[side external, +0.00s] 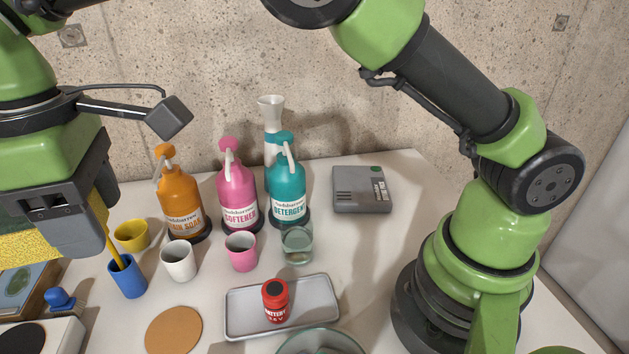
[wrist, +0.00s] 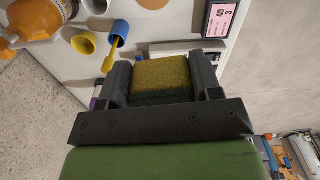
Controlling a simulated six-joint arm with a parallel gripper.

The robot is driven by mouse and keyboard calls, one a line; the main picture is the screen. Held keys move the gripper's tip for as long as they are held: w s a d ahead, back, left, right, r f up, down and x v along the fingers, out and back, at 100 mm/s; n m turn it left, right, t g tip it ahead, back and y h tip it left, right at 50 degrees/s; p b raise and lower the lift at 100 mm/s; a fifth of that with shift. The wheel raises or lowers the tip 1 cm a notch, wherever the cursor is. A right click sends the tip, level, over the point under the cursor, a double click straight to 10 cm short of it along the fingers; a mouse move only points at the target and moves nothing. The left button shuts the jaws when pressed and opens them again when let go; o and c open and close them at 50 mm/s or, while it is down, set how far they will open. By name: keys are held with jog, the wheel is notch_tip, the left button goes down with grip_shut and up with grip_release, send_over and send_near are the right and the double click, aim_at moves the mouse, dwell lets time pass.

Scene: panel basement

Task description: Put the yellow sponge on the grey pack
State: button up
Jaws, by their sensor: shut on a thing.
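The yellow sponge (wrist: 160,75) has a dark green underside and sits between both fingers of my gripper (wrist: 161,82), which is shut on it. In the side external view my gripper (side external: 60,205) is at the far left, raised above the table, and part of the sponge (side external: 32,243) shows behind its finger. The grey pack (side external: 350,200), a flat box with a label and a green dot, lies at the back right of the table, far to the right of my gripper. Its top is clear. The wrist view does not show the pack.
A metal tray (side external: 245,315) holds a red jar (side external: 276,300).

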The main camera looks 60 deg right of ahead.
jog(key=shift+w+d+r, duration=0.3)
jog(key=shift+d+r, duration=0.3)
jog(key=shift+r, duration=0.2)
jog(key=w+d+m, duration=0.4)
jog(key=d+m, duration=0.1)
jog(key=d, duration=0.7)
jog(key=m, duration=1.4)
send_over(367, 193)
notch_tip(367, 193, down, 16)
jog(key=shift+s+a+f, duration=0.1)
jog(key=shift+a, duration=0.05)
jog(key=shift+f, duration=2.5)
